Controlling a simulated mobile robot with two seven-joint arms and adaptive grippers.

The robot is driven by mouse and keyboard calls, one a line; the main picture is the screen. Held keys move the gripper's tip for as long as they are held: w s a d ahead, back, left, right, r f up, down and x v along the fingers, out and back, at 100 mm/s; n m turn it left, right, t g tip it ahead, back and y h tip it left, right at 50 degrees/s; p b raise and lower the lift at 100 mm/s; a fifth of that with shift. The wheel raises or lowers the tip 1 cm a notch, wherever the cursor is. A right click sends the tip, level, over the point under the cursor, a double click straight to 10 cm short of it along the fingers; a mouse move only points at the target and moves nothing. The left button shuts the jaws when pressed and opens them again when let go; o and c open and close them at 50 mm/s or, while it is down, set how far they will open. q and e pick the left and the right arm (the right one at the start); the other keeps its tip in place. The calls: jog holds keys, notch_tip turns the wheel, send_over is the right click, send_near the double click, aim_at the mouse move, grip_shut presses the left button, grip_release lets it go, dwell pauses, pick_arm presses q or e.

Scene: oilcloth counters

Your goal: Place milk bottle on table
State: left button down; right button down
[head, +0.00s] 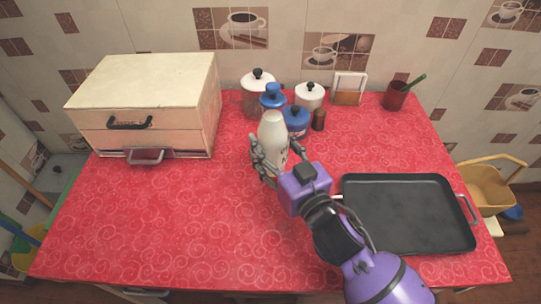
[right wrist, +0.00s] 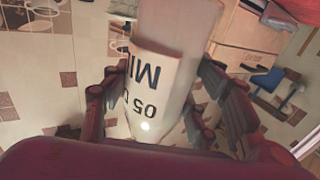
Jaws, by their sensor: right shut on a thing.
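A white milk bottle (head: 272,135) is upright over the middle of the red-covered table (head: 190,215) in the head view. My right gripper (head: 268,160) is shut around the bottle's body, with fingers on both sides. I cannot tell whether the bottle's base touches the table, because the gripper hides it. In the right wrist view the bottle (right wrist: 160,85) shows large, with dark upside-down lettering, between the two fingers of my right gripper (right wrist: 165,100). My left gripper is not in view.
A black tray (head: 405,210) lies at the right. A cream drawer box (head: 150,95) stands back left. White canisters (head: 308,97), blue-topped containers (head: 296,120), a small brown bottle (head: 319,119) and a red cup (head: 395,96) stand behind the bottle. The front-left table is clear.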

jog(key=shift+w+a+f, duration=0.35)
jog(key=shift+w+f, duration=0.45)
jog(key=shift+f, duration=0.05)
notch_tip(320, 180, down, 3)
jog(key=shift+f+b, duration=0.1)
jog(key=shift+b, duration=0.45)
